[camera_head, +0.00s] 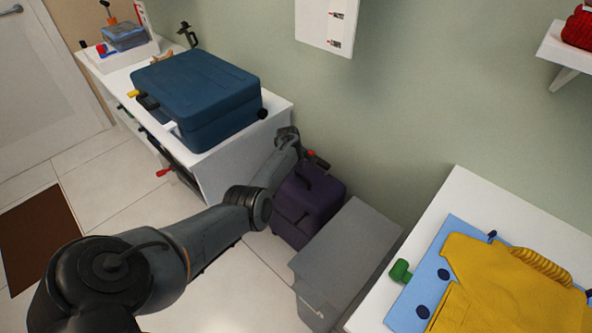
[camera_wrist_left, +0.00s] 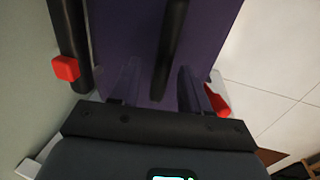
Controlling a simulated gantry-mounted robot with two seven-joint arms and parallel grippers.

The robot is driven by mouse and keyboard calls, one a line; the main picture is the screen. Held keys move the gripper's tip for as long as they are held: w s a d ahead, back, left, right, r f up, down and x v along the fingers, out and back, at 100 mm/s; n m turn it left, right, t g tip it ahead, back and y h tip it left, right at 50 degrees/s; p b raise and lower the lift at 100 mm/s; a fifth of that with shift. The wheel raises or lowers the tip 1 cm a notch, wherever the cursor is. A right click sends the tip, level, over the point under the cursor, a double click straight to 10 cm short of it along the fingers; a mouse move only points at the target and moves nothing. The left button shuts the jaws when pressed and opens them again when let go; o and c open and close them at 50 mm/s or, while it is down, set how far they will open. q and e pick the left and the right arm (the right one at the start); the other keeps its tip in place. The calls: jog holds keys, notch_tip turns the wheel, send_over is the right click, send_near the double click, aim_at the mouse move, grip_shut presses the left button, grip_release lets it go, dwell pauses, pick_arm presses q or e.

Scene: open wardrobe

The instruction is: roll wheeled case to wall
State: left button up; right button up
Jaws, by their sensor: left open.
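The purple wheeled case (camera_head: 319,194) stands on the floor against the green wall, between the white cabinet and the grey bin. Its black handle (camera_head: 304,179) shows on the near upper side. My left gripper reaches the case from above; its fingers are hidden by my arm in the head view. In the left wrist view, my left gripper (camera_wrist_left: 159,88) is open, with its two fingers apart over the purple case (camera_wrist_left: 212,35). The black handle (camera_wrist_left: 172,45) runs between them and is not clamped. My right gripper is out of view.
The white cabinet (camera_head: 228,170) carries a blue suitcase (camera_head: 195,90). The grey bin (camera_head: 345,255) stands close on the case's right. A white table (camera_head: 480,195) with yellow clothing (camera_head: 500,285) is at right. Tiled floor (camera_head: 130,175) is open at left, beside a brown mat (camera_head: 38,238).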

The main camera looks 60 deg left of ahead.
pick_arm(q)
notch_tip(320, 180, up, 10)
jog(key=s+p, duration=0.1)
jog(key=p, duration=0.5)
jog(key=shift+s+d, duration=0.3)
jog(key=shift+s, duration=0.1)
